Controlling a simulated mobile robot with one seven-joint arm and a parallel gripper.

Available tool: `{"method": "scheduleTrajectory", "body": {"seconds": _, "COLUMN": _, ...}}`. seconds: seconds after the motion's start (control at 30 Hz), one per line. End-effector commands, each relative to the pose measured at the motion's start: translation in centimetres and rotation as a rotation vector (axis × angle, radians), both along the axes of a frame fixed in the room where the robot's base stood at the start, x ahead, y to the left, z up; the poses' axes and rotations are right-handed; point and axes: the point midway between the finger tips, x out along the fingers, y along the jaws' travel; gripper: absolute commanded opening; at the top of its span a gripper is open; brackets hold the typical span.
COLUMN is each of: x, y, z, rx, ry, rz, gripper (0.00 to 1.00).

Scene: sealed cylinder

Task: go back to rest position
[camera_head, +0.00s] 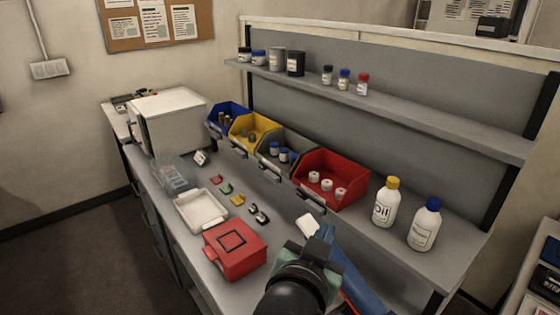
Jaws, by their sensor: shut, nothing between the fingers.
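My gripper (316,252) is at the lower middle of the head view, over the front part of the workbench. It is shut with nothing between its fingers. The black wrist behind it runs down out of the picture, and the fingertips are hard to make out. A blue shape with a red edge (350,270) lies just right of the gripper; I cannot tell what it is. A small white piece (307,223) shows just beyond the gripper.
A red case (234,262) and a white tray (184,212) lie left of my gripper. Blue, yellow, grey and red bins (352,203) stand behind. Two white bottles, one yellow-capped (385,207) and one blue-capped (424,230), stand right. A shelf (400,112) holds small containers above.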

Motion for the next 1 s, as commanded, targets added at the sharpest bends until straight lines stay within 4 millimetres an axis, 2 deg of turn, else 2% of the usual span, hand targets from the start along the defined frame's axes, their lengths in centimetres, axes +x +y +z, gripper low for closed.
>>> {"method": "scheduleTrajectory", "body": {"seconds": 0.03, "x": 0.5, "y": 0.9, "z": 4.2, "rx": -0.031, "ry": -0.099, "rz": 0.056, "gripper": 0.00}}
{"method": "scheduleTrajectory", "body": {"seconds": 0.17, "x": -0.1, "y": 3.1, "z": 14.0, "rx": -0.126, "ry": -0.339, "rz": 0.173, "gripper": 0.00}}
{"method": "scheduleTrajectory", "body": {"seconds": 0.2, "x": -0.8, "y": 3.7, "z": 17.0, "rx": -0.158, "ry": -0.416, "rz": 0.200, "gripper": 0.00}}
{"method": "scheduleTrajectory", "body": {"seconds": 0.3, "x": -3.3, "y": 5.1, "z": 23.9, "rx": -0.238, "ry": -0.607, "rz": 0.254, "gripper": 0.00}}
{"method": "scheduleTrajectory", "body": {"seconds": 0.4, "x": -6.6, "y": 6.2, "z": 29.5, "rx": -0.310, "ry": -0.779, "rz": 0.281, "gripper": 0.00}}
{"method": "scheduleTrajectory", "body": {"seconds": 0.5, "x": -9.6, "y": 6.8, "z": 33.2, "rx": -0.364, "ry": -0.908, "rz": 0.290, "gripper": 0.00}}
{"method": "scheduleTrajectory", "body": {"seconds": 0.6, "x": -11.7, "y": 7.1, "z": 35.4, "rx": -0.399, "ry": -0.990, "rz": 0.291, "gripper": 0.00}}
{"method": "scheduleTrajectory", "body": {"seconds": 0.7, "x": -12.7, "y": 7.3, "z": 36.3, "rx": -0.415, "ry": -1.027, "rz": 0.288, "gripper": 0.00}}
{"method": "scheduleTrajectory", "body": {"seconds": 1.0, "x": -12.8, "y": 7.3, "z": 36.4, "rx": -0.418, "ry": -1.032, "rz": 0.289, "gripper": 0.00}}
